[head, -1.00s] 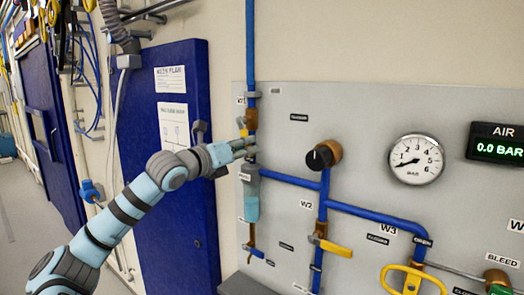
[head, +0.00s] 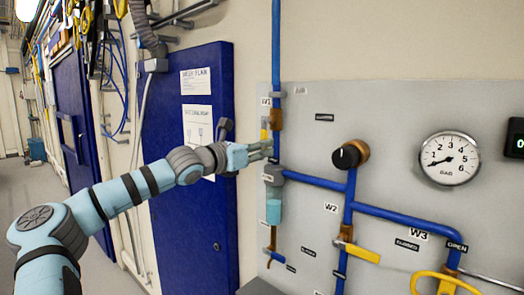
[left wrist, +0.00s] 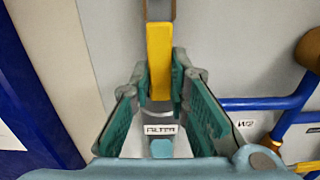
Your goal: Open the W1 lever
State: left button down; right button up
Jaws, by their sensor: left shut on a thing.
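The W1 lever (head: 264,130) is a yellow handle at the brown W1 valve (head: 276,118) on the upright blue pipe. It points downward along the panel. My left gripper (head: 262,150) comes in from the left at the lever's lower end. In the left wrist view the yellow lever (left wrist: 159,55) runs down between the green-padded fingers of my left gripper (left wrist: 160,85), which is shut on its lower end. The fingers partly hide that end. My right gripper is not in view.
A filter with a light-blue bowl (head: 273,211) sits below the gripper. A black knob (head: 346,156), a gauge (head: 449,159) and the yellow W2 lever (head: 360,252) are to the right. A blue cabinet door (head: 190,230) stands behind my left arm.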

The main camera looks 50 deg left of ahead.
pick_arm(q)
jog(key=shift+r, duration=0.1)
jog(key=c, duration=1.5)
grip_release()
jog(key=shift+s+a, duration=0.1)
